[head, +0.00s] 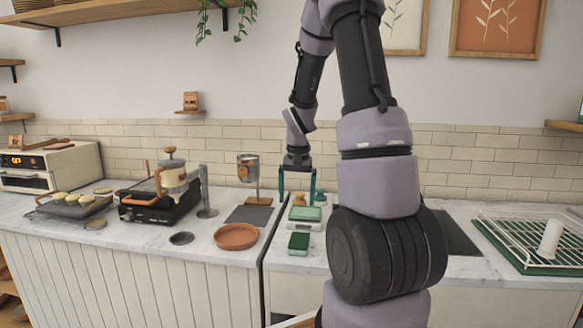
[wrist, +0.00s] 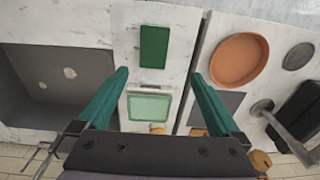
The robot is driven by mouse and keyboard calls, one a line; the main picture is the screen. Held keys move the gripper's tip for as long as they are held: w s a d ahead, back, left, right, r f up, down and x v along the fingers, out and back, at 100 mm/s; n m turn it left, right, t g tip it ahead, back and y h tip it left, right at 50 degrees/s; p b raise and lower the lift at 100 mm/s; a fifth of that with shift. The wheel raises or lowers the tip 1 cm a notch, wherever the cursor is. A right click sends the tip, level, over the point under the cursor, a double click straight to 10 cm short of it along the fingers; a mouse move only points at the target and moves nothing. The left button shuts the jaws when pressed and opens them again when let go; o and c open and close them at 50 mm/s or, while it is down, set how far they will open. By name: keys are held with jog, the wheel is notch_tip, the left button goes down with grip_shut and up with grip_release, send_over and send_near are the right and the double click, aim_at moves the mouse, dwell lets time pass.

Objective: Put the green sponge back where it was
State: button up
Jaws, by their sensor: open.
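A dark green block, which looks like the green sponge (head: 299,242), lies flat on the marble counter near its front edge. In the wrist view the sponge (wrist: 154,46) shows as a dark green rectangle beyond my fingertips. My gripper (head: 297,200) points down above the scale area. In the wrist view my gripper (wrist: 159,76) has its teal fingers wide apart, with nothing between them. The sponge is apart from both fingers.
A terracotta dish (head: 236,236) sits left of the counter seam, with a dark mat (head: 249,215) and a cup stand (head: 259,190) behind it. A dark sink (wrist: 62,82) and a dish rack (head: 530,240) lie on the right in the head view.

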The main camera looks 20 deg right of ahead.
jog(key=s+a+r+n+t, duration=0.1)
jog(key=s+a+r+t, duration=0.15)
jog(key=r, duration=0.45)
jog(key=s+a+r+t, duration=0.1)
jog(key=s+a+r, duration=0.3)
jog(key=r, duration=0.4)
jog(key=s+a+r+t+y, duration=0.1)
jog(key=s+a+r, duration=0.1)
jog(key=s+r, duration=0.2)
jog(key=s+a+r+n+t+y, duration=0.1)
jog(key=s+a+r+t, duration=0.1)
jog(key=s, duration=0.6)
notch_tip(320, 180, up, 2)
jog(key=shift+s+a+r, duration=0.2)
jog(key=shift+s+a, duration=0.1)
jog(key=shift+a, duration=0.5)
